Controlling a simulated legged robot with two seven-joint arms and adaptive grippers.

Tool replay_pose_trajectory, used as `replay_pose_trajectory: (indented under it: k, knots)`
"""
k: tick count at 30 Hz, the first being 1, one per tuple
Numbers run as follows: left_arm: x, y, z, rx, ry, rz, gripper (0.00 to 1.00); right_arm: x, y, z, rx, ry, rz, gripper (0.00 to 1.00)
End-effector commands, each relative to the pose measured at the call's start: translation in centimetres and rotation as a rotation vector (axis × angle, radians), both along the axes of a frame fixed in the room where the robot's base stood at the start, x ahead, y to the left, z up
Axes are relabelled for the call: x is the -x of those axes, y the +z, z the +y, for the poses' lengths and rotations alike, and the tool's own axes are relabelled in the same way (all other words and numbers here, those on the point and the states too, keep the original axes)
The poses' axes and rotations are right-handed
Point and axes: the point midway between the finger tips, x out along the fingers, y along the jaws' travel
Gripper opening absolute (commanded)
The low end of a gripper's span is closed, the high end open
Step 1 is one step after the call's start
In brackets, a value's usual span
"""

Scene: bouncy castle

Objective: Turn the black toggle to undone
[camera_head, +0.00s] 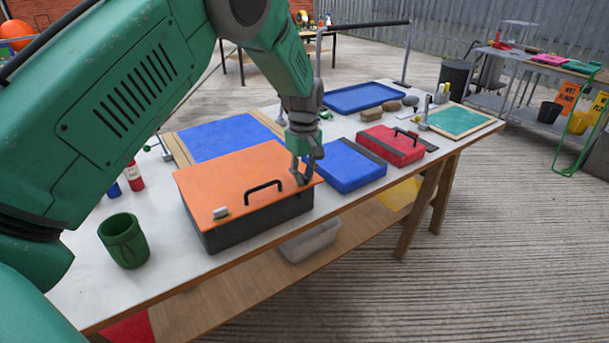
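My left gripper (303,180) reaches down over the right edge of a dark box with an orange lid (225,177). Its fingertips are at or just above the lid's right corner; I cannot tell whether they touch it. The finger gap is too small to judge. A black handle (264,187) stands on the lid's front part, left of the gripper. A small grey piece (221,213) sits at the lid's front left corner. I cannot make out a separate black toggle; it may be hidden by the gripper. My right gripper is not in view.
A blue case (347,168) lies close right of the gripper, with a red case (391,146) beyond. A green pot (123,241) and a red bottle (134,176) stand left. A blue tray (361,97) is behind. The table's front edge runs close before the orange-lidded box.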

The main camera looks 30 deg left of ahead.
Motion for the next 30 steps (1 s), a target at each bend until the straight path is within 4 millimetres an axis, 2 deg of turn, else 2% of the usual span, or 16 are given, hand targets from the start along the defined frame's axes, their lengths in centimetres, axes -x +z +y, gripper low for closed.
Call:
replay_pose_trajectory:
  k: [14,20,30]
  knots:
    - [-0.1,0.1,0.0,0.002,-0.067,-0.002,0.0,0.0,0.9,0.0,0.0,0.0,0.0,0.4]
    - [-0.1,0.2,0.0,0.002,-0.2,0.001,0.0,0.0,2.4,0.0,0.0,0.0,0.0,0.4]
    - [-0.1,0.2,0.0,0.001,-0.517,-0.002,0.0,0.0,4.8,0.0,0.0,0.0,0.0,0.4]
